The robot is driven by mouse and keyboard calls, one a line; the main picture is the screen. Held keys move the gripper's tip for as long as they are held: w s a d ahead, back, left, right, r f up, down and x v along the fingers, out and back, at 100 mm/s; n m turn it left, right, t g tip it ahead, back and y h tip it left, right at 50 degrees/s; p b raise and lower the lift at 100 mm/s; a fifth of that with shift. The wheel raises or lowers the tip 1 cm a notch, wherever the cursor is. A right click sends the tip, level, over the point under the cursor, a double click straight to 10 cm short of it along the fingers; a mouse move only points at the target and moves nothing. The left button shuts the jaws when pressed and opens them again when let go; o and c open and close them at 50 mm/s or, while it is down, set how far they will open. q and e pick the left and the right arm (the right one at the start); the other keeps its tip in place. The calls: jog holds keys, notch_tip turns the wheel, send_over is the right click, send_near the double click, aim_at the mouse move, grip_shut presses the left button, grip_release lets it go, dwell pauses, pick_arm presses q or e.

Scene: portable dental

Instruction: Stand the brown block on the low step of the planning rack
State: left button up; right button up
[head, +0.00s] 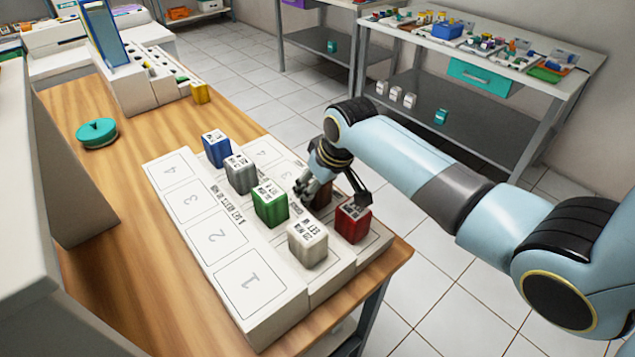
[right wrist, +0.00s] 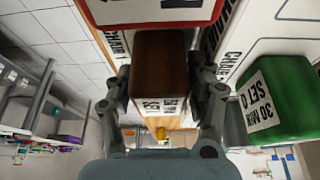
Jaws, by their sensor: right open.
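The brown block (head: 321,193) stands on the right-hand row of the white planning rack (head: 208,236), just behind the red block (head: 352,221), and is partly hidden by my gripper. My right gripper (head: 333,190) is open around it from above. In the right wrist view the brown block (right wrist: 159,68) sits between the two spread fingers (right wrist: 160,95), its white label towards the camera. Whether the fingers touch it I cannot tell. The rack has rows with numbered outlines; the left row, 1 to 4, is empty. My left gripper is not in view.
White (head: 308,243), green (head: 270,203), grey (head: 240,174) and blue (head: 216,148) blocks stand in the middle row, close to my gripper's left.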

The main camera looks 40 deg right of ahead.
jog(key=p+v, duration=0.1)
jog(key=v, duration=1.1)
jog(key=shift+w+r, duration=0.1)
dwell(0.9)
